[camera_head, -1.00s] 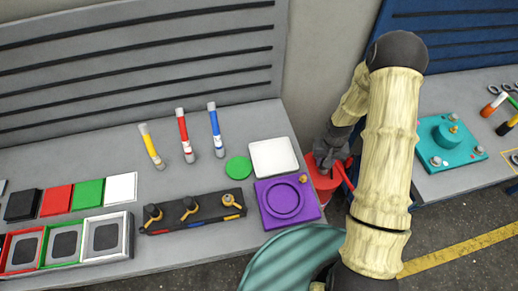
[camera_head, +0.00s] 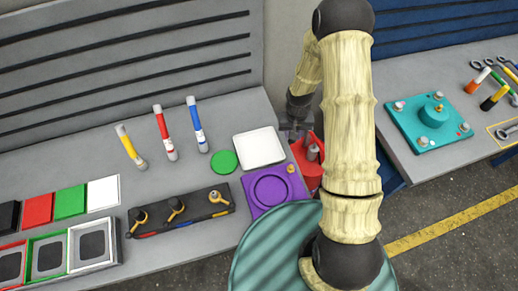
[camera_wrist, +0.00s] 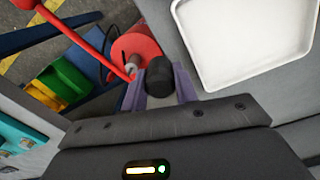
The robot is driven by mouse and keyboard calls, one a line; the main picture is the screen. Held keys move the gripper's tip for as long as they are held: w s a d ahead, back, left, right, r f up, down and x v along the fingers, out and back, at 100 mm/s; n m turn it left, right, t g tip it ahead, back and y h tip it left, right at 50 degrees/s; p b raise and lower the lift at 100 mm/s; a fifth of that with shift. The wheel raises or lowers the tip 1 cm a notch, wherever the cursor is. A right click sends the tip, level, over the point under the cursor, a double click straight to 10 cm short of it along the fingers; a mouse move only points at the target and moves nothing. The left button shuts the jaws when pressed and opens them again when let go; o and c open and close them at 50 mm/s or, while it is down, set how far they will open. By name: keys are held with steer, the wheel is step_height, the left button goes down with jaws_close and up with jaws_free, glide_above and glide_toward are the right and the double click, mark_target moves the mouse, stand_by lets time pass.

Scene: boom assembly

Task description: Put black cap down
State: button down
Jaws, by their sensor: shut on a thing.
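The black cap (camera_wrist: 160,80) is between the two purple fingers of my gripper (camera_wrist: 162,88) in the wrist view. My gripper is shut on it. In the head view my gripper (camera_head: 297,130) is at the bench's right end, just right of the white tray (camera_head: 259,147). I cannot make out the cap there. The white tray also shows close to the gripper at upper right in the wrist view (camera_wrist: 245,40).
A red stand (camera_head: 308,172) with a grey cylinder is beside my gripper. A purple plate (camera_head: 268,190), green disc (camera_head: 223,161) and black valve block (camera_head: 180,210) lie on the grey bench (camera_head: 80,155). Several markers stand behind. A teal plate (camera_head: 432,120) is on the right table.

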steer(key=s+a+r+b, duration=0.1)
steer(key=a+r+b, duration=0.1)
steer(key=a, duration=0.4)
steer(key=a+r+b, duration=0.2)
steer(key=a+r, duration=0.3)
steer(key=a, duration=0.1)
steer(key=shift+s+r+m, duration=0.2)
steer(key=shift+s+m, duration=0.1)
steer(key=shift+s, duration=0.05)
steer(key=shift+f+p, duration=0.45)
steer(key=shift+f, duration=2.5)
steer(key=shift+f+p, duration=0.5)
steer(key=shift+f, duration=1.55)
